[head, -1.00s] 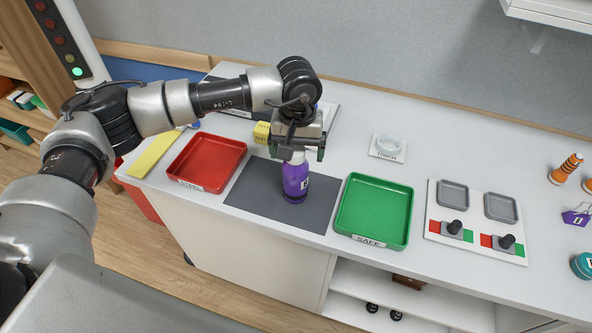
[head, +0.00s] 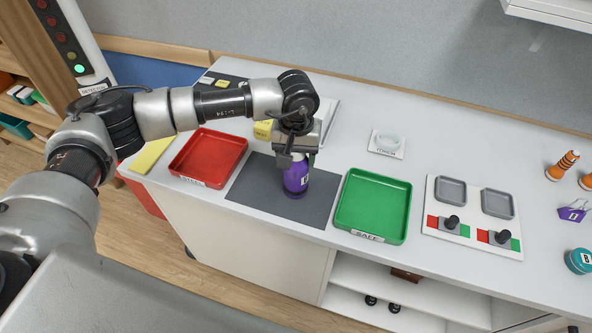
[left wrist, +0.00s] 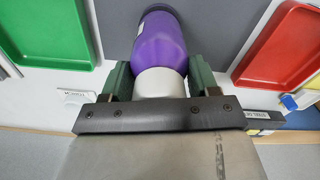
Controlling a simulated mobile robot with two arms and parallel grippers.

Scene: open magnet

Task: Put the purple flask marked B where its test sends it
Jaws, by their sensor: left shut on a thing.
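The purple flask (head: 296,181) with a white neck stands upright on the dark grey mat (head: 250,190); its letter label is partly visible. My left gripper (head: 297,158) has come down over it from above and is shut on its neck. In the left wrist view the green fingers (left wrist: 160,82) sit on both sides of the white neck, with the purple body (left wrist: 160,42) beyond. The red tray (head: 208,157) lies left of the mat. The green tray (head: 373,204), labelled SAFE, lies right of it. My right gripper is not in view.
A white ring on a labelled plate (head: 387,144) lies behind the green tray. A white panel (head: 473,213) with two grey dishes and two black knobs is to the right. Orange-striped cones (head: 563,165), a purple clip (head: 573,214) and a teal tin (head: 579,261) stand at the far right.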

